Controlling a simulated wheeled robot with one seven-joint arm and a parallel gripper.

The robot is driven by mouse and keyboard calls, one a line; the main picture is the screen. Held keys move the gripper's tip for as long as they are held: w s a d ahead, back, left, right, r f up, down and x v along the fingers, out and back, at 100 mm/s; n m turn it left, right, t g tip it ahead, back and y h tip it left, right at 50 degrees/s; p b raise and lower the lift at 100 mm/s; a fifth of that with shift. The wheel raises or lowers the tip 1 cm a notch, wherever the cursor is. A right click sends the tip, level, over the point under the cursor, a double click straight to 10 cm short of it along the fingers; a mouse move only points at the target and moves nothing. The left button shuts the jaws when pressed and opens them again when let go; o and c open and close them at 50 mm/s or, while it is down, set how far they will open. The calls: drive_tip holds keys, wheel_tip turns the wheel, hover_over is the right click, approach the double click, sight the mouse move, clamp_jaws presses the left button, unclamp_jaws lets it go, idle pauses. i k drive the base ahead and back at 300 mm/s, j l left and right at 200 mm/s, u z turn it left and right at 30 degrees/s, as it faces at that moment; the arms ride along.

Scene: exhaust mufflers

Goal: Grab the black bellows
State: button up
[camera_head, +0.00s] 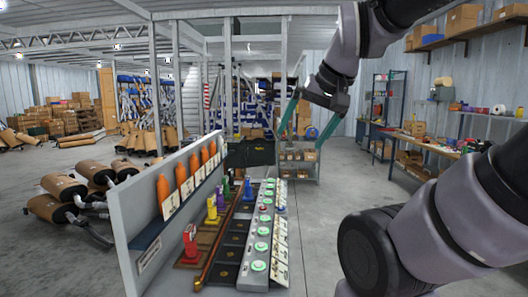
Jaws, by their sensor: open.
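My gripper (299,143) hangs open and empty at the upper middle, its two teal fingers spread and pointing down. It is above and beyond the far end of a long display stand (133,238).
Orange bottle-like pieces (181,175) line the stand's upright panel. Green round buttons (261,247) run along its right side. Mufflers (62,187) lie on the floor at left. A shelf cart (299,160) stands behind. A workbench (430,146) is at right. Floor between is clear.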

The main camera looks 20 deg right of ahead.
sight(232, 187)
drive_tip(key=k, duration=0.4)
drive_tip(key=k+z, duration=0.1)
drive_tip(key=z, duration=0.65)
drive_tip(key=k+l+z, duration=0.1)
drive_tip(key=z, duration=0.3)
drive_tip(key=i+j, duration=0.15)
drive_tip(key=i, duration=0.35)
drive_tip(key=i+j+z, duration=0.1)
drive_tip(key=i, duration=0.4)
drive_tip(key=i+j, duration=0.2)
drive_tip(key=i, duration=2.45)
drive_tip(key=i+u, duration=0.1)
drive_tip(key=u, duration=0.35)
drive_tip(key=i+l+u, duration=0.1)
drive_tip(key=u, duration=0.75)
drive_tip(key=i+l+u, duration=0.1)
drive_tip(key=u, duration=0.35)
drive_tip(key=l+u, duration=0.1)
drive_tip(key=u, duration=1.65)
